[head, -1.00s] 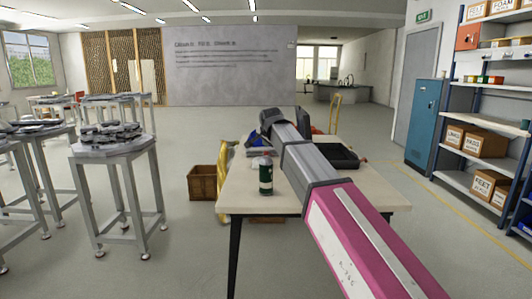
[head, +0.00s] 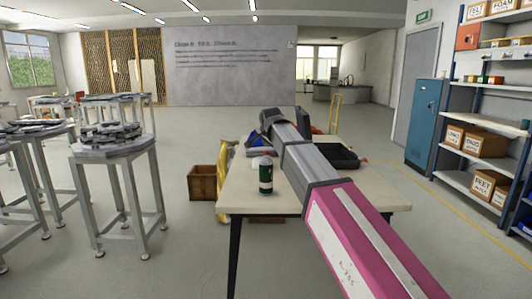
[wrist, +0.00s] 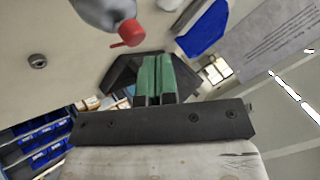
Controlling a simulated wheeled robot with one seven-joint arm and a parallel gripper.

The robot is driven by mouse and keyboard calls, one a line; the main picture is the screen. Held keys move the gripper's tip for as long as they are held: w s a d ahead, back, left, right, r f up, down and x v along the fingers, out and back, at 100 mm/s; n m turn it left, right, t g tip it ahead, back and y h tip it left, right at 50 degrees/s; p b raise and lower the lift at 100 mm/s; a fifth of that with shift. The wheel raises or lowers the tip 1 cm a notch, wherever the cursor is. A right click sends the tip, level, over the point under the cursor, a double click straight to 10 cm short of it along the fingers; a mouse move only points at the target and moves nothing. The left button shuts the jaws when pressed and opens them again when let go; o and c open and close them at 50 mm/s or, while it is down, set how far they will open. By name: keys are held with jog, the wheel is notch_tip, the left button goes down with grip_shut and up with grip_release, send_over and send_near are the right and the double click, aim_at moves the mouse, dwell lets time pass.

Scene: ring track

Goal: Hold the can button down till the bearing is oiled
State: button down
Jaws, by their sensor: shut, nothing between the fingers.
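My gripper (wrist: 155,78) is shut and empty, its green finger pads pressed together in the wrist view. A red button or nozzle (wrist: 131,33) with a short thin spout sits on a grey rounded body (wrist: 103,9) at the top of that view. It appears close to the fingertips but apart from them; I cannot tell the exact gap. A small metal ring (wrist: 37,61), perhaps the bearing, lies on a pale surface at the left. In the head view a dark green can (head: 265,177) with a pale top stands upright on the table.
The pale table (head: 255,201) also carries a black tray (head: 343,158) at the right. A blue item (wrist: 203,30) shows in the wrist view. A wooden crate (head: 202,183) stands on the floor. Stools with dark parts stand left, shelves right.

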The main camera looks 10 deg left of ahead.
dwell(0.7)
jog(key=shift+f, duration=0.4)
jog(key=shift+f, duration=0.5)
dwell(0.7)
dwell(1.0)
jog(key=shift+r, duration=0.95)
jog(key=shift+r, duration=2.5)
